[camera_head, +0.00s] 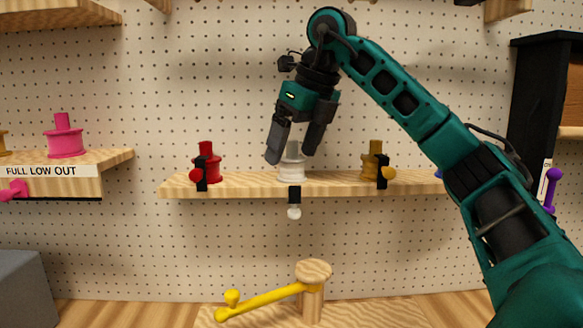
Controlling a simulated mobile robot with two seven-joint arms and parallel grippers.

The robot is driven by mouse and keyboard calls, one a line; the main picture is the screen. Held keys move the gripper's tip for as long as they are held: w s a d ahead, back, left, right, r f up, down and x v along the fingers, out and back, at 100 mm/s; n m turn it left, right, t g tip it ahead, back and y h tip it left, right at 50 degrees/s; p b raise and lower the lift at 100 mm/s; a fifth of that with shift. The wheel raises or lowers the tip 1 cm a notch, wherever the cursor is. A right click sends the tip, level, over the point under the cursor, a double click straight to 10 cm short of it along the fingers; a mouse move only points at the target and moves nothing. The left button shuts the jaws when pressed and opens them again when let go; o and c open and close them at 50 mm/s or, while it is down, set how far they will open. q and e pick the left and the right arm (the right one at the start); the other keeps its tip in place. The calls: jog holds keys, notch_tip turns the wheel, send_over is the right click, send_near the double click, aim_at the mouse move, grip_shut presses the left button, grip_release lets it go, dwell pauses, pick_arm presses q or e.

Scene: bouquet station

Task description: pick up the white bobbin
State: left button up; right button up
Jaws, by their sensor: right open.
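The white bobbin (291,168) stands upright on the middle wooden shelf (235,187), between a red and a gold bobbin. My right gripper (291,156) comes down from above over the white bobbin. It is open, its two dark fingers pointing down, one to the left of the bobbin's top and one to the right. The fingers overlap the upper part of the bobbin in the picture; I cannot tell whether they touch it. My left gripper is not in view.
The red bobbin (207,165) and gold bobbin (373,161) stand to either side on the same shelf. Black clips with coloured knobs sit on its front edge. A pink bobbin (65,138) stands on the left shelf. Below is a wooden post with a yellow arm (265,299).

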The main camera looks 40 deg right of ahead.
jog(key=shift+x, duration=1.45)
jog(key=shift+c, duration=0.4)
jog(key=c, duration=1)
jog(key=shift+r, duration=0.1)
